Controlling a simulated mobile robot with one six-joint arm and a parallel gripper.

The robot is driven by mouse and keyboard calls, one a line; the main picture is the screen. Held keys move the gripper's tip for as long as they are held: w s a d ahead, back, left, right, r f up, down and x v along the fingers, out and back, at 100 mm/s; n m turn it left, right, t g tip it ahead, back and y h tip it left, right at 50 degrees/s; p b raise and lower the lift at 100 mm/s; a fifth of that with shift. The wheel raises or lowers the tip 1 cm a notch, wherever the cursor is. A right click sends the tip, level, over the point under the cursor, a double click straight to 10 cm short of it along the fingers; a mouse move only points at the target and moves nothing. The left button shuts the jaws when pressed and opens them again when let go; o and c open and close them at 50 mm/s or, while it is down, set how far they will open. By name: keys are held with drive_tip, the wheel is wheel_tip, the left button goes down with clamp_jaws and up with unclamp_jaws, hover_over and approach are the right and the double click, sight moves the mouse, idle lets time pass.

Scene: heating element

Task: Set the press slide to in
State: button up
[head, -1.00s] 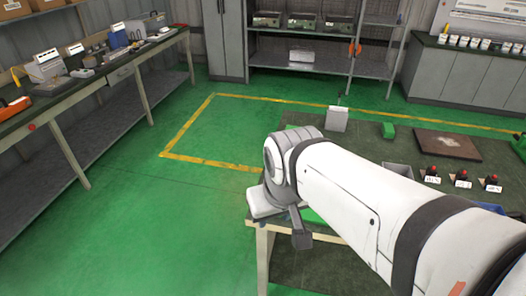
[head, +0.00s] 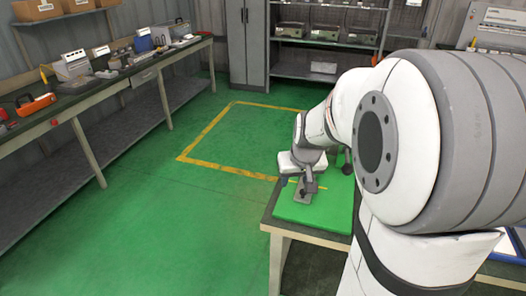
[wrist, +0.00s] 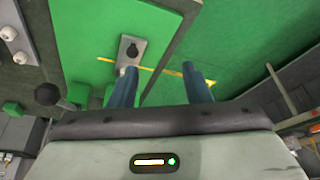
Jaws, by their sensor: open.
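A green board (head: 318,212) lies on the near left corner of the table. On it is a small grey metal piece with a dark round spot (wrist: 131,48), which may be the press slide; I cannot tell its in or out position. A dark ball knob (wrist: 47,94) stands at the left in the wrist view; it also appears beside my arm in the head view (head: 347,167). My gripper (wrist: 162,72) is over the board, its two bluish fingers apart with nothing seen between them. The left fingertip is close to the grey piece; contact is unclear.
My arm hides most of the table in the head view. A workbench with tools (head: 100,75) runs along the left wall, and a shelf unit (head: 320,45) stands at the back. The green floor with yellow lines (head: 215,128) is clear.

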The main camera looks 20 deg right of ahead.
drive_tip(key=shift+m, duration=0.4)
drive_tip(key=shift+w+d+f+b, duration=0.15)
drive_tip(key=shift+w+d+f, duration=1.15)
drive_tip(key=shift+f, duration=1.1)
drive_tip(key=shift+w+d+f+b, duration=0.2)
drive_tip(key=shift+w+d+f, duration=1.1)
drive_tip(key=shift+f, duration=1.05)
drive_tip(key=shift+w+d+f+b, duration=0.15)
drive_tip(key=shift+w+d+f, duration=0.8)
drive_tip(key=shift+w+f, duration=1.1)
drive_tip(key=shift+s+f, duration=0.35)
drive_tip(key=shift+s, duration=0.1)
drive_tip(key=shift+c, duration=0.3)
clamp_jaws()
